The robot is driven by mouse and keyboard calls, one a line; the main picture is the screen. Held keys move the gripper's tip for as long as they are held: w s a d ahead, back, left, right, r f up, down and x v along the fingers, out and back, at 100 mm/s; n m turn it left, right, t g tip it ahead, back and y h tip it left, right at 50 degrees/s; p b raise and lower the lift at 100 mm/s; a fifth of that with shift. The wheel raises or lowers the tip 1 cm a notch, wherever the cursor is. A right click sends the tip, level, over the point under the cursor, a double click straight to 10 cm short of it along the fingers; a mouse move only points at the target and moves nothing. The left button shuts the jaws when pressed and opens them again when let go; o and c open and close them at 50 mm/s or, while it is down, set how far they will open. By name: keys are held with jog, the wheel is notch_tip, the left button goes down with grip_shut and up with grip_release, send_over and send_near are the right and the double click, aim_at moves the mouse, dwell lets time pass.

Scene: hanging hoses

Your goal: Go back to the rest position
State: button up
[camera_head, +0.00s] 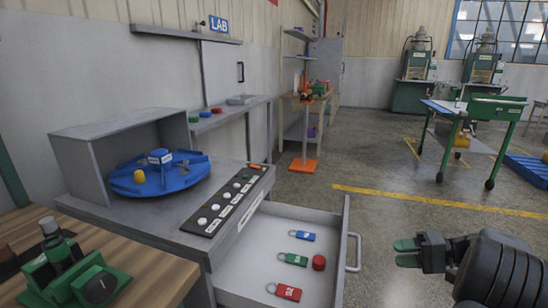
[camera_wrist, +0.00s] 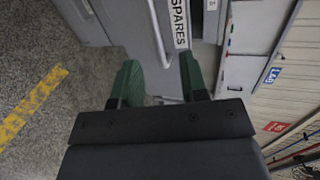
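My gripper (camera_head: 407,252) is at the right of the head view, to the right of the open drawer and apart from its handle. Its two green fingers also show in the wrist view (camera_wrist: 160,80), spread apart with nothing between them. The gripper is open and empty. The grey drawer (camera_head: 250,262) is pulled out and holds a blue tag (camera_head: 302,236), a green tag (camera_head: 293,259), a red tag (camera_head: 285,291) and a red round piece (camera_head: 319,262). Its bar handle (camera_head: 354,252) faces my gripper.
A grey bench holds a blue turntable (camera_head: 160,180) in an open-sided housing and a panel of knobs (camera_head: 229,200). A wooden table with a green device (camera_head: 70,270) is at lower left. A green wheeled cart (camera_head: 470,125) stands far right. Floor behind my gripper is clear.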

jog(key=s+a+r+n+h+p, duration=0.1)
jog(key=s+a+r+h+p, duration=0.3)
jog(key=a+r+p, duration=0.3)
jog(key=s+a+r+n+g+h+p, duration=0.1)
jog(key=s+a+r+n+h+p, duration=0.1)
jog(key=s+a+r+h+p, duration=0.2)
jog(key=s+a+r+n+h+p, duration=0.1)
jog(key=s+a+r+h+p, duration=0.3)
jog(key=a+r+p, duration=0.7)
notch_tip(320, 180, up, 7)
jog(key=h+p, duration=0.1)
jog(key=p, duration=0.5)
jog(key=shift+s+f+n+g+h, duration=0.15)
jog(key=shift+s+n+g+h, duration=0.1)
jog(key=shift+n+g+h, duration=0.15)
